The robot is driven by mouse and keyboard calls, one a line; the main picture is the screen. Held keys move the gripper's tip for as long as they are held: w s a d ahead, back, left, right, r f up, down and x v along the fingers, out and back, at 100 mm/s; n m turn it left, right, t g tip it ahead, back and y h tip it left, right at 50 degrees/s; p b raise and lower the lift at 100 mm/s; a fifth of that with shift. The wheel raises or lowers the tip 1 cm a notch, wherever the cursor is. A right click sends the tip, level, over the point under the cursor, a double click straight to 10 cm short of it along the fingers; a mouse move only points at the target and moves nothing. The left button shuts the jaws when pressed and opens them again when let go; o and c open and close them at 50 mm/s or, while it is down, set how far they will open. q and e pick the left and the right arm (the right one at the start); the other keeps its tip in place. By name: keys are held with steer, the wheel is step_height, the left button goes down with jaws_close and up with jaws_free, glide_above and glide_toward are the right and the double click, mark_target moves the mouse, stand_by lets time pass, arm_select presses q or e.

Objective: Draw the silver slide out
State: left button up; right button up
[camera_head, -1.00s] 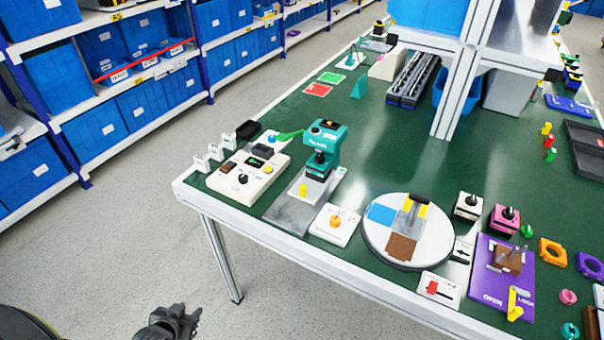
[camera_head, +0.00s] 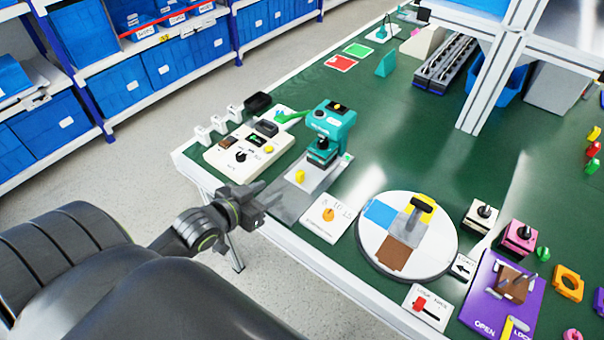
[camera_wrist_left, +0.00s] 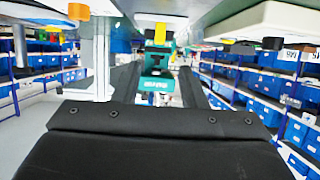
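A teal press-like device (camera_head: 331,133) stands near the front left of the green table. My right gripper is out of view.
A cream control box (camera_head: 248,150) stands left of the device. A white card with an orange knob (camera_head: 328,215) and a round white board (camera_head: 440,250) lie to the right. Blue bins (camera_head: 130,85) fill shelves behind. Floor is clear before the table.

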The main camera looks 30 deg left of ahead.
mark_target(297, 176)
arm_select(q)
steer(key=x, duration=1.4)
steer(key=shift+f, duration=0.15)
jaws_close()
